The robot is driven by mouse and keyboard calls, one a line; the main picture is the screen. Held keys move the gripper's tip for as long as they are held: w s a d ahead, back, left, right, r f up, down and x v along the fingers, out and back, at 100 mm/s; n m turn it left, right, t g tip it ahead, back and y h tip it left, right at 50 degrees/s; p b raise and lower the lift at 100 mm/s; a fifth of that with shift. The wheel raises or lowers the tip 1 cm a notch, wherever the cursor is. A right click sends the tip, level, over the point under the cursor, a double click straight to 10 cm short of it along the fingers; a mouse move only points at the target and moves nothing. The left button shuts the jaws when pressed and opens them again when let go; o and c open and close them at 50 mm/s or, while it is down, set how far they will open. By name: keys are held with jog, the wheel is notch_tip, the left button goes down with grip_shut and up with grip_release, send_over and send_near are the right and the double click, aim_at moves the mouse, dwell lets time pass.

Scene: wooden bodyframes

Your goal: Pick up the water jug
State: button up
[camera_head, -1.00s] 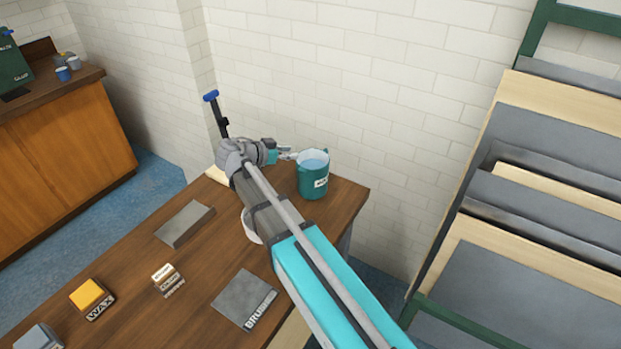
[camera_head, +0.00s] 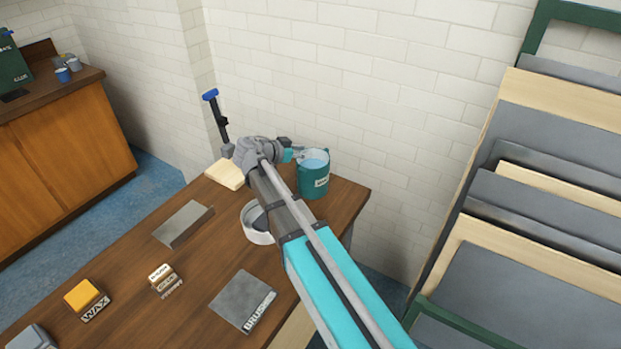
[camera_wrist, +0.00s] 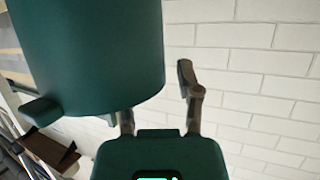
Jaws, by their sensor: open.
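The water jug (camera_head: 313,180) is a teal-green container with a pale label and light blue water inside. It stands upright at the far right corner of the wooden table. My gripper (camera_head: 294,155) is at the jug's upper left side, near the rim, with open jaws. In the wrist view the jug (camera_wrist: 95,60) fills the upper left as a dark green body. One finger shows just right of the jug's edge. The other finger's tip is hidden by the jug. I cannot tell whether either finger touches it.
On the table (camera_head: 215,260) are a white round bowl (camera_head: 258,236), a cream block (camera_head: 226,174), grey slabs (camera_head: 183,223) and a yellow wax block (camera_head: 85,294). A brick wall stands close behind the jug. A rack of boards (camera_head: 540,190) stands at right.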

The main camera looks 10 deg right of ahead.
dwell(0.3)
grip_shut()
jog(key=shift+r, duration=0.2)
dwell(0.4)
notch_tip(320, 180, up, 3)
jog(key=p, duration=0.3)
jog(key=shift+f, duration=0.15)
jog(key=s+d+r+p, duration=0.1)
jog(key=s+r+p, duration=0.9)
jog(key=s, duration=0.4)
dwell(0.4)
